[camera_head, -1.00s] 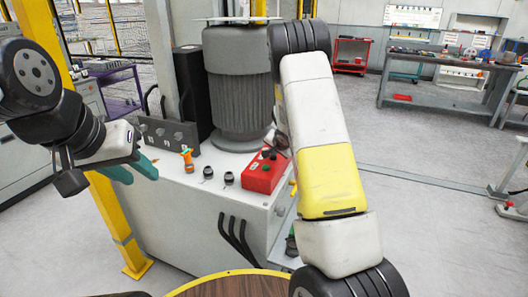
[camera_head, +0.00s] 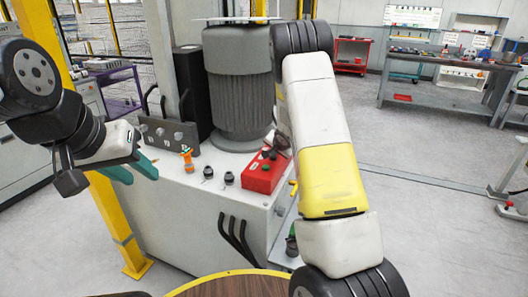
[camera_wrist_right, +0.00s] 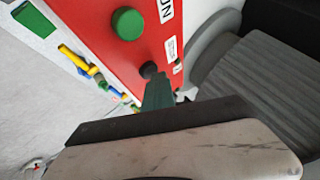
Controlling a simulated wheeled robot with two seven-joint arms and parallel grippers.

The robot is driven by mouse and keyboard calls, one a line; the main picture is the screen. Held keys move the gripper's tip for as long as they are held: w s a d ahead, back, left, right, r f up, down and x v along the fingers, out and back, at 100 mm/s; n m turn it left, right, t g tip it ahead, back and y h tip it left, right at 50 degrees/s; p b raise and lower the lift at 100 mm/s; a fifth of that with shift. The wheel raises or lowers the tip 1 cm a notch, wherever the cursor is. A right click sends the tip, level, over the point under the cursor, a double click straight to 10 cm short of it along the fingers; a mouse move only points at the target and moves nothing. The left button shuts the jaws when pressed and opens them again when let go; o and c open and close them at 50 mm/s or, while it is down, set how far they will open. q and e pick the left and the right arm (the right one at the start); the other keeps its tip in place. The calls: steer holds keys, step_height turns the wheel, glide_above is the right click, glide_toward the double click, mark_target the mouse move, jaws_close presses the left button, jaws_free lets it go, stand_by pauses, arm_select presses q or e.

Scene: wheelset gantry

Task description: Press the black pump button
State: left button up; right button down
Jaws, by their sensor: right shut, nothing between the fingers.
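The red pump box (camera_head: 262,177) sits on top of the grey-white cabinet, in front of the large grey motor. In the right wrist view its red face (camera_wrist_right: 93,18) carries a green button (camera_wrist_right: 127,23) and a small black button (camera_wrist_right: 149,70). My right gripper (camera_wrist_right: 158,92) is shut and empty. Its teal fingertips are right at the black button; I cannot tell if they touch it. In the head view my right arm hides most of this gripper. My left gripper (camera_head: 136,171) is open and empty, left of the cabinet top.
The grey motor (camera_head: 238,95) stands close behind the box. An orange-handled valve (camera_head: 187,160) and dark knobs (camera_head: 208,172) are on the cabinet (camera_head: 185,215) top. A yellow post (camera_head: 120,225) stands at the left. Open floor (camera_head: 430,220) lies at the right.

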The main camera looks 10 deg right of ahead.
mark_target(274, 158)
steer(key=shift+r, duration=0.6)
steer(key=shift+r, duration=2.55)
